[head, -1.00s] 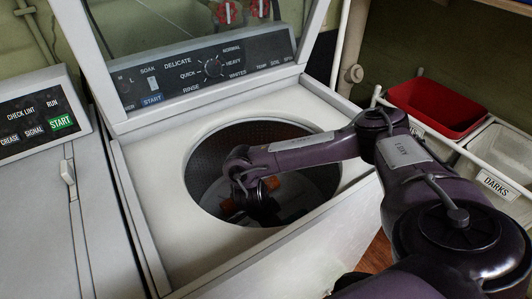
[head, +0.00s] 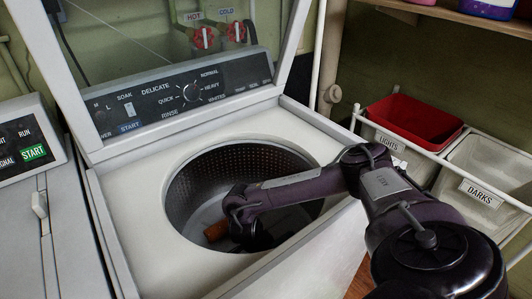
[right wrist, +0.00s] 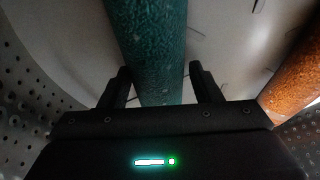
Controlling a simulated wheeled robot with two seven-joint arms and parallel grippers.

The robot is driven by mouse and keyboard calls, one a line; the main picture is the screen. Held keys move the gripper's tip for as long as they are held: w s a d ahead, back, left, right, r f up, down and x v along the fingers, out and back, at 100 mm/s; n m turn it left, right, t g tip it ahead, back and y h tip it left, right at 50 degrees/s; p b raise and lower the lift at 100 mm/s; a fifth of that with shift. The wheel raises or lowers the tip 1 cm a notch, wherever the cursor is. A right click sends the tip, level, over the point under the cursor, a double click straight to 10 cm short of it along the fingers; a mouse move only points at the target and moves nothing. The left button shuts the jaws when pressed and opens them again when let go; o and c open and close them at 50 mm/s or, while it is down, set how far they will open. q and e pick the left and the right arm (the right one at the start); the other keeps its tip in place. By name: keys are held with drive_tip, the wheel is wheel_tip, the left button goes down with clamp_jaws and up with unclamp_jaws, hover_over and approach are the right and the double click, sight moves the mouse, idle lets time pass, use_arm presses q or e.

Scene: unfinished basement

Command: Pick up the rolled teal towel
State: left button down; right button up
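The rolled teal towel (right wrist: 152,45) shows in the right wrist view as a teal roll running from the top edge down between my fingers. My right gripper (right wrist: 163,80) has its two fingers apart, one on each side of the roll. I see no clear grip; a narrow gap shows beside the right finger. In the head view my right arm reaches into the washer drum (head: 290,160), and the gripper (head: 256,242) is low inside it, mostly hidden by the wrist. I cannot make out the teal towel there. My left gripper is not in view.
An orange roll (head: 215,231) lies in the drum left of my gripper, and right of it in the wrist view (right wrist: 300,75). The perforated drum wall is close around. The washer lid (head: 180,30) stands open. A red bin (head: 415,120) and a "DARKS" bin (head: 478,188) stand right.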

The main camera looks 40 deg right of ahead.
drive_tip(key=c, duration=0.6)
drive_tip(key=shift+r, duration=0.1)
